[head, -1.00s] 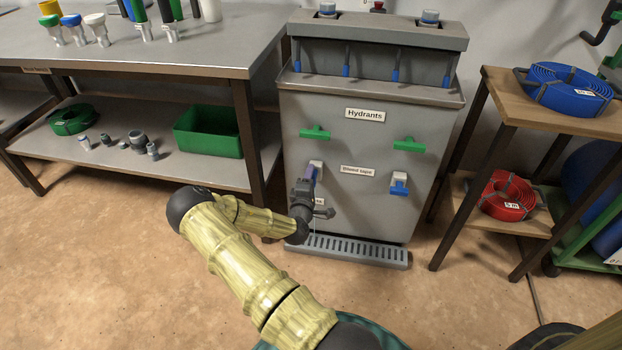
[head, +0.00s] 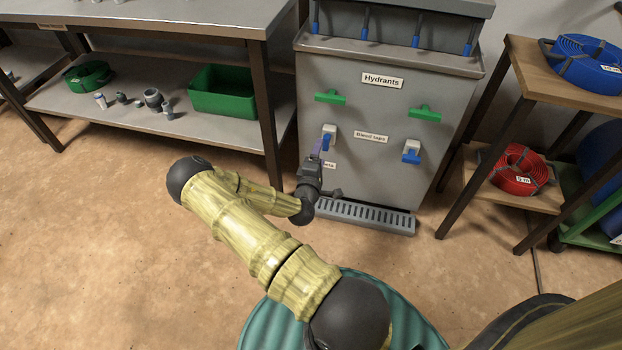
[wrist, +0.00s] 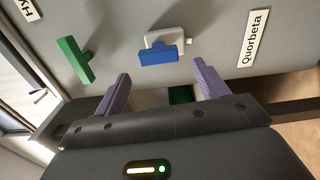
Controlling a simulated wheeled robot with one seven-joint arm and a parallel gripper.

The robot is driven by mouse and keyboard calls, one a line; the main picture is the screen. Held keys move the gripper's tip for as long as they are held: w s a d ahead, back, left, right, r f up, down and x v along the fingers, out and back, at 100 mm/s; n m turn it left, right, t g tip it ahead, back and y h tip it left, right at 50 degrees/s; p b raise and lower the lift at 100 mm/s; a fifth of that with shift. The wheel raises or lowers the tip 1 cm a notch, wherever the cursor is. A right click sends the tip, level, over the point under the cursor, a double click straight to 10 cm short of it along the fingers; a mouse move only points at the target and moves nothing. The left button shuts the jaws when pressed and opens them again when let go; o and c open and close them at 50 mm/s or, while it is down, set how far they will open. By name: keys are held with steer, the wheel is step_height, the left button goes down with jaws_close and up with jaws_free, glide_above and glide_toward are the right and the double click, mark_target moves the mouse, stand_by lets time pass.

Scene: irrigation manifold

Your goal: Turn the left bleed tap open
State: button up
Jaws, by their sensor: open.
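The left bleed tap (head: 330,131) is a pale grey body with a blue handle on the front of the grey cabinet, below the left green hydrant handle. In the wrist view the tap's blue handle (wrist: 158,56) lies just beyond my fingertips, between their lines. My gripper (head: 317,150) is open and empty, in front of and slightly below the tap; its purple fingers also show in the wrist view (wrist: 162,72). The fingers appear apart from the handle. The right bleed tap (head: 411,156) has a blue handle and stands clear of my gripper.
Green hydrant handles (head: 330,97) (head: 425,112) sit above the taps. A slotted drip tray (head: 365,216) juts out at the cabinet's foot. A workbench (head: 200,30) stands left, and a wooden shelf stand (head: 515,70) with hoses right. The floor in front is open.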

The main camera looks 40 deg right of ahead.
steer(key=p+v, duration=0.2)
steer(key=v, duration=0.9)
steer(key=shift+s, duration=0.2)
steer(key=shift+a+p, duration=0.15)
steer(key=shift+p, duration=0.15)
steer(key=w+a+m+g+y+p, duration=0.1)
steer(key=w+a+m+g+y, duration=0.1)
steer(key=a+m+g+y, duration=0.5)
steer(key=s+a+r+m+y+p, duration=0.1)
steer(key=s+a+r+y, duration=0.15)
steer(key=a+r, duration=0.45)
steer(key=s+a+r+m+y+p, duration=0.15)
steer(key=a+r+y, duration=0.25)
steer(key=r, duration=0.5)
steer(key=s+r+g+p, duration=0.1)
steer(key=s+r+g, duration=0.1)
steer(key=s+r, duration=0.65)
step_height(320, 180, up, 39)
steer(key=w+p, duration=0.2)
steer(key=p, duration=3.5)
steer(key=shift+a+f, duration=0.2)
steer(key=shift+a, duration=0.15)
